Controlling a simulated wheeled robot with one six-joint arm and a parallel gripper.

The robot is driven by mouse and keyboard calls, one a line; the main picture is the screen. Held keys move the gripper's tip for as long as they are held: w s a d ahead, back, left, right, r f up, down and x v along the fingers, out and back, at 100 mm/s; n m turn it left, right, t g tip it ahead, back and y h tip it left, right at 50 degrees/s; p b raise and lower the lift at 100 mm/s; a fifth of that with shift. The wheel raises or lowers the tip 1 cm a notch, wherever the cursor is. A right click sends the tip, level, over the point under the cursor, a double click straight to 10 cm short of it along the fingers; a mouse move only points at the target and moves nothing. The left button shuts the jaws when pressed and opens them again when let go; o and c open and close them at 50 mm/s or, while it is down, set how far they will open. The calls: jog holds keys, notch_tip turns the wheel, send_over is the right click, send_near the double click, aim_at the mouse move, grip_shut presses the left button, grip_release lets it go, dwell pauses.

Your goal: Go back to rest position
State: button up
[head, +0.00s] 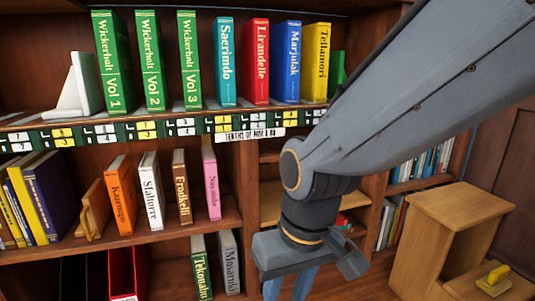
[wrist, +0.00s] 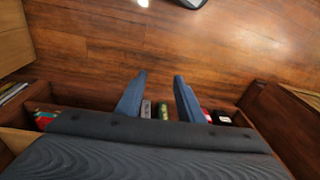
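My arm reaches in from the upper right of the head view. My gripper (head: 288,289) points down in front of the lower shelves, with its fingertips cut off by the bottom edge. In the wrist view my gripper (wrist: 157,90) has its two blue fingers apart, with nothing held between them. The wood floor shows beyond the fingers. The tops of a grey book (wrist: 146,109) and a green book (wrist: 163,111) show in the gap, farther down on a low shelf.
A wood bookcase (head: 140,243) with several books fills the left and middle. Green Wickerholt volumes (head: 113,62) stand on the upper shelf beside a white bookend (head: 76,86). A small wooden step unit (head: 447,215) with a yellow object (head: 494,279) stands at right. The floor (wrist: 200,50) is mostly clear.

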jog(key=s+a+r+n+g+p, duration=0.1)
jog(key=s+a+r+n+p, duration=0.1)
jog(key=s+a+r, duration=0.4)
jog(key=d+r+m+p, duration=0.3)
jog(key=d+r+p, duration=0.8)
jog(key=p, duration=0.7)
jog(key=s+d+r+m+h+p, duration=0.1)
jog(key=d+r+m+p, duration=0.2)
jog(key=d+r+p, duration=0.8)
notch_tip(320, 180, up, 5)
jog(key=p, duration=0.8)
jog(key=shift+d+m+h+p, duration=0.2)
jog(key=shift+m+h+p, duration=0.1)
